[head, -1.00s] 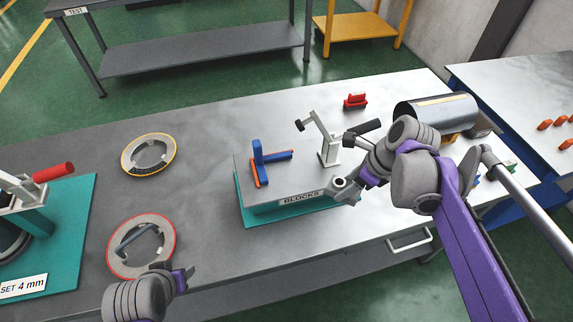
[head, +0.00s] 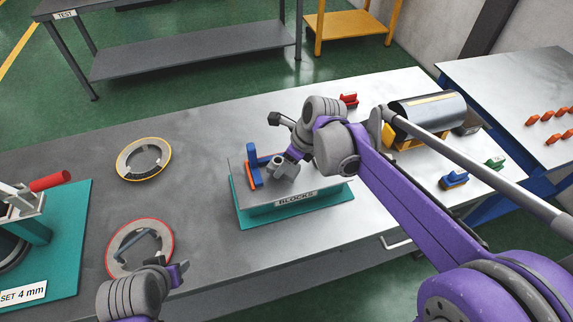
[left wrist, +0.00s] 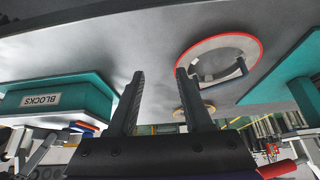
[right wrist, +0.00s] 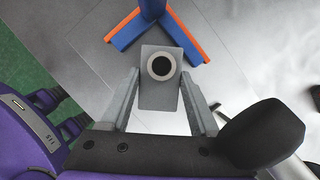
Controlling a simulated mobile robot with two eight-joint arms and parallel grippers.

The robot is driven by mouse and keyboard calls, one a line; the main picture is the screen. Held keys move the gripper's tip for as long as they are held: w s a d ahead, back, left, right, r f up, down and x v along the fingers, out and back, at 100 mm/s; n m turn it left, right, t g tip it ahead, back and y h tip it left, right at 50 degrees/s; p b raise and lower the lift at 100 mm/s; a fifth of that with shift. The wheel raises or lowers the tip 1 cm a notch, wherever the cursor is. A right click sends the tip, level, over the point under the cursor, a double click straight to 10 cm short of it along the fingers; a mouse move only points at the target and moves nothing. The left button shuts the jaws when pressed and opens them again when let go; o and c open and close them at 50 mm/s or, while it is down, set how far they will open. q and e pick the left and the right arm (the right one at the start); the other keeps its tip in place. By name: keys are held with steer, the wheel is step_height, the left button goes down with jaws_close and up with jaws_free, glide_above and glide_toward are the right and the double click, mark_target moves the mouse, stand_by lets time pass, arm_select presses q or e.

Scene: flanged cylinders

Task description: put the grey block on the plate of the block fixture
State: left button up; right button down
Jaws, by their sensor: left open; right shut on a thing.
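The grey block (right wrist: 148,94), with a round dark hole in its top, is between the fingers of my right gripper (right wrist: 161,88). In the head view the block (head: 284,170) is over the plate (head: 318,184) of the block fixture, just right of its blue corner stop (head: 253,160) with orange edges. I cannot tell whether the block touches the plate. In the right wrist view the stop (right wrist: 152,22) is just ahead of the block, with a small gap. My left gripper (head: 182,274) is open and empty near the red-rimmed ring; its fingers show in the left wrist view (left wrist: 160,98).
The fixture's clamp (head: 282,120) stands behind, mostly hidden by my right arm. A red-rimmed ring (head: 112,262) and a yellow-rimmed ring (head: 122,164) lie to the left. A metal cylinder (head: 430,115) and small coloured blocks (head: 454,180) are at the right.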

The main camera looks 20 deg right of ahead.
steer(key=shift+d+f, duration=0.1)
steer(key=shift+f, duration=0.6)
steer(key=shift+s, duration=0.15)
steer(key=shift+f, duration=0.2)
steer(key=shift+c, duration=0.6)
jaws_free()
steer(key=shift+r, duration=0.1)
